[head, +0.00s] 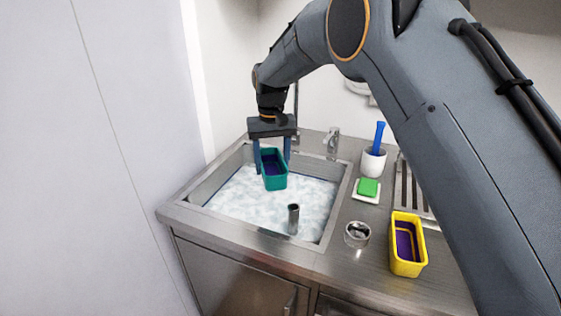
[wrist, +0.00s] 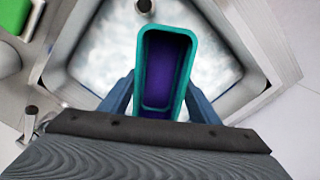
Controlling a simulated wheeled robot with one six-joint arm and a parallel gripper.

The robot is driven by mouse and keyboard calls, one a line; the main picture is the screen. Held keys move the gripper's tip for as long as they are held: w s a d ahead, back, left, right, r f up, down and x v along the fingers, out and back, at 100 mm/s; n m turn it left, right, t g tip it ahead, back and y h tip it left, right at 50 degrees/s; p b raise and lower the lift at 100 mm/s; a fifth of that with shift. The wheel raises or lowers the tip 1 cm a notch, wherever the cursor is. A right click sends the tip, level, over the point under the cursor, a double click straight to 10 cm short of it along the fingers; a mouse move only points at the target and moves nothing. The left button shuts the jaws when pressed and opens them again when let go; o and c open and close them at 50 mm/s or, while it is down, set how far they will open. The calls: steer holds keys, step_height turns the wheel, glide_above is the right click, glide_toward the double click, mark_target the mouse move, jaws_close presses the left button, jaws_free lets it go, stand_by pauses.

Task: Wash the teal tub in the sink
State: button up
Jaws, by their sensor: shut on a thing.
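The teal tub (head: 275,182) hangs over the sink (head: 189,218), upright or nearly so, with a dark purple inside. My gripper (head: 272,165) is shut on it, one blue finger on each side. In the wrist view the teal tub (wrist: 150,72) points away from my gripper (wrist: 158,98), its open top facing the camera and purple residue on its inner floor and walls. The sink holds white, foamy water (head: 240,196). The tub appears above the foam; the head view does not make clear whether its bottom touches it.
A grey upright pipe (head: 293,219) stands in the sink's front part. On the right counter are a yellow tub (head: 407,262) with purple inside, a metal ring-shaped cup (head: 357,234), a green sponge (head: 368,187) on a dish, and a white pot (head: 373,163) with a blue-handled tool. A faucet (head: 332,141) stands behind.

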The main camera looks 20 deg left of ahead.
steer(key=shift+f+b, duration=3.8)
steer(key=shift+f, duration=5.75)
steer(key=shift+a+b, duration=0.5)
steer(key=shift+a, duration=0.45)
steer(key=shift+d+p, duration=1)
steer(key=shift+d, duration=1)
steer(key=shift+a+b, duration=1.05)
steer(key=shift+a, duration=0.95)
steer(key=shift+d+p, duration=0.3)
steer(key=shift+d, duration=0.2)
steer(key=shift+d+p, duration=0.7)
steer(key=shift+d, duration=0.8)
steer(key=shift+a+b, duration=1.05)
steer(key=shift+a, duration=0.95)
